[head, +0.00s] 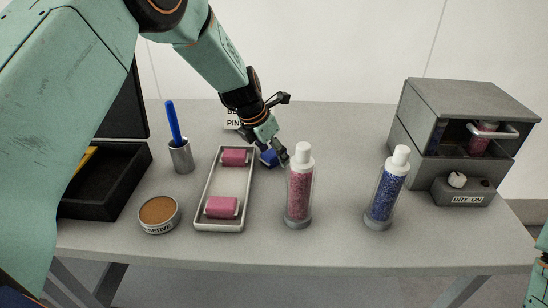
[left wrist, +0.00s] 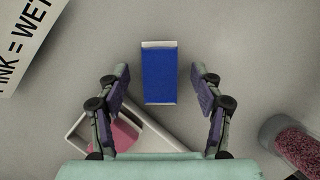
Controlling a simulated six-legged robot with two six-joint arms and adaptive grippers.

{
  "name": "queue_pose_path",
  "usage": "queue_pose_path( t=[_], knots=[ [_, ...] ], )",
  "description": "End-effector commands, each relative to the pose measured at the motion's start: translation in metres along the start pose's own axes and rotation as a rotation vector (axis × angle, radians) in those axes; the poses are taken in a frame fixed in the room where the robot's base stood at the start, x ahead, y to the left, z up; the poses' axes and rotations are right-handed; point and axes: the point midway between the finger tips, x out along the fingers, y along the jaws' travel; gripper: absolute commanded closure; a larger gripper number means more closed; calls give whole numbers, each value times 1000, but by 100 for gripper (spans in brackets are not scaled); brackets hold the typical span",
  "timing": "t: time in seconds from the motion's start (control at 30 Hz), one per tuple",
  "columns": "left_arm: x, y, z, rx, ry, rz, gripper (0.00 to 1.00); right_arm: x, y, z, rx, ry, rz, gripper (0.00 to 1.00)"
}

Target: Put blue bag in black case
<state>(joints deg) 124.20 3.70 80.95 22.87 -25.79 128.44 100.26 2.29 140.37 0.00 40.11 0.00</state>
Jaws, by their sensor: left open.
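The blue bag (left wrist: 160,76) lies on the table with pale ends, close to the tray's corner. In the head view the blue bag (head: 268,158) is partly hidden by my left gripper (head: 277,150). My left gripper (left wrist: 160,88) is open above the bag, with one finger on either side and visible gaps between them and it. The black case (head: 102,197) stands open at the left of the table, its lid raised at the back. My left arm covers part of the case. My right gripper is out of view.
A pale tray (head: 199,210) holds two pink bags (head: 222,207). A cup with a blue pen (head: 181,155) and a round tin (head: 159,214) stand between case and tray. Pink (head: 299,190) and blue (head: 385,192) bead bottles stand right. A grey dryer box (head: 468,100) is far right.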

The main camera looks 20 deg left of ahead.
Motion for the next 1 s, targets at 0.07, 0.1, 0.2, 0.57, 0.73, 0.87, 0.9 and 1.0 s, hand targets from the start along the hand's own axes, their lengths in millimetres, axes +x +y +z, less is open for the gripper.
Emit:
queue_pose_path(
  t=[0.07, 0.1, 0.2, 0.57, 0.73, 0.87, 0.9, 1.0],
  knots=[
    [0, 0, 0, 0, 0, 0, 36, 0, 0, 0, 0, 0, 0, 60],
    [0, 0, 0, 1, 0, 0, 39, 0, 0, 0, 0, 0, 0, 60],
    [0, 0, 0, 1, 0, 0, 48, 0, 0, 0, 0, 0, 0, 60],
    [-1, 0, 0, 1, 0, 0, 78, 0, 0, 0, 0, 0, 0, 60],
    [-1, 0, 0, 1, 0, 0, 92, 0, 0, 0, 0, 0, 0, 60],
    [-1, 0, 0, 1, 0, 0, 97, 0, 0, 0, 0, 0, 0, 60],
    [-1, 0, 0, 1, 0, 0, 97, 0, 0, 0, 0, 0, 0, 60],
    [-5, 0, 2, 1, -2, 1, 97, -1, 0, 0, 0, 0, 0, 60]
  ],
)
